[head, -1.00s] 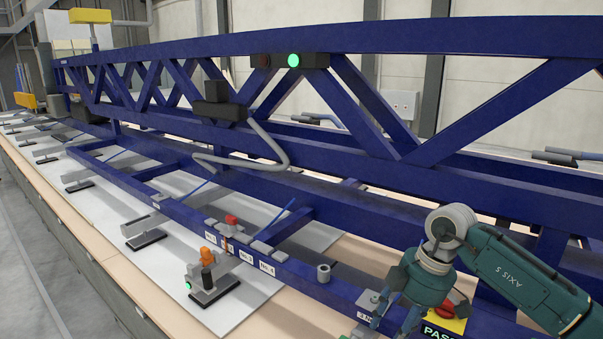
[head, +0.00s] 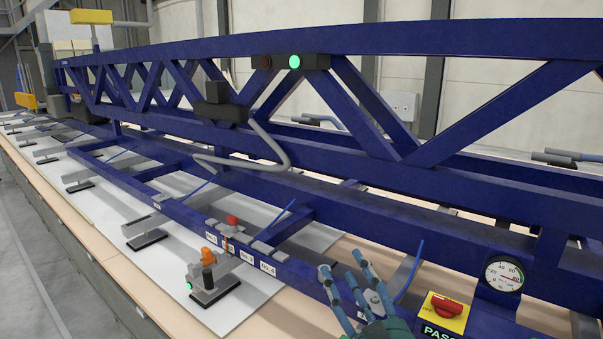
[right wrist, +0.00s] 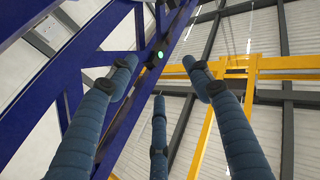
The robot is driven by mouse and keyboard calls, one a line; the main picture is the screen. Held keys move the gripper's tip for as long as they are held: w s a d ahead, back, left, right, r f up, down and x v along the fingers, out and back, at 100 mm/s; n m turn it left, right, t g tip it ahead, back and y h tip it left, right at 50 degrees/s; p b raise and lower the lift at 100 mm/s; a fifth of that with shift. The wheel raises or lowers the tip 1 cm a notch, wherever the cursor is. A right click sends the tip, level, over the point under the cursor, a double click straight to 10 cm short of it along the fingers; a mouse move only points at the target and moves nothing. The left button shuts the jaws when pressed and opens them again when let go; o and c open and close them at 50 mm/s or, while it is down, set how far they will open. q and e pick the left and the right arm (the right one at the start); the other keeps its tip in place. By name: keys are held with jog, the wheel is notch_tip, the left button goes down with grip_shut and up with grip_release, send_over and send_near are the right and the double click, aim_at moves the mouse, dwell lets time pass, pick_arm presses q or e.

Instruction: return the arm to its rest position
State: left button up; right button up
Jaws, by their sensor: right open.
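My right gripper (head: 350,285) shows at the bottom of the head view, in front of the blue frame's lower rail. Its blue fingers are spread open and point up, with nothing between them. In the right wrist view the fingers (right wrist: 158,95) stand apart and empty, facing the blue truss, the wall and a yellow beam. My left gripper is not in view. Most of my right arm is below the picture edge.
The blue truss frame (head: 420,40) crosses the whole view. A red knob on a yellow plate (head: 445,311) and a round gauge (head: 504,274) sit right of my gripper. A clamp with an orange part (head: 211,277) stands left. A yellow beam (right wrist: 283,64) shows in the wrist view.

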jog(key=s+d+f+m+g+h, duration=0.25)
jog(key=s+d+f+g, duration=0.2)
jog(key=f, duration=0.65)
jog(key=s+d+f+m+g+h, duration=0.1)
jog(key=s+d+f+g+h, duration=0.4)
jog(key=f, duration=0.6)
jog(key=s+d+f+n+g+y, duration=0.1)
jog(key=s+f+g, duration=0.3)
jog(key=s, duration=0.7)
jog(key=s+d+f+n+g+y, duration=0.1)
jog(key=s+f+n+g, duration=0.15)
jog(key=s+f, duration=0.65)
jog(key=s+f+g+b, duration=0.1)
jog(key=s+f+b, duration=0.15)
jog(key=f, duration=1.25)
jog(key=s+f+g+b, duration=0.1)
jog(key=s+f, duration=0.2)
jog(key=f, duration=1.1)
jog(key=s+d+f+b, duration=0.2)
jog(key=s+d+f, duration=0.1)
jog(key=s+f, duration=1.3)
jog(key=shift+f+m+g, duration=0.3)
jog(key=shift+f+g, duration=0.1)
jog(key=shift+f, duration=0.05)
jog(key=shift+h, duration=0.25)
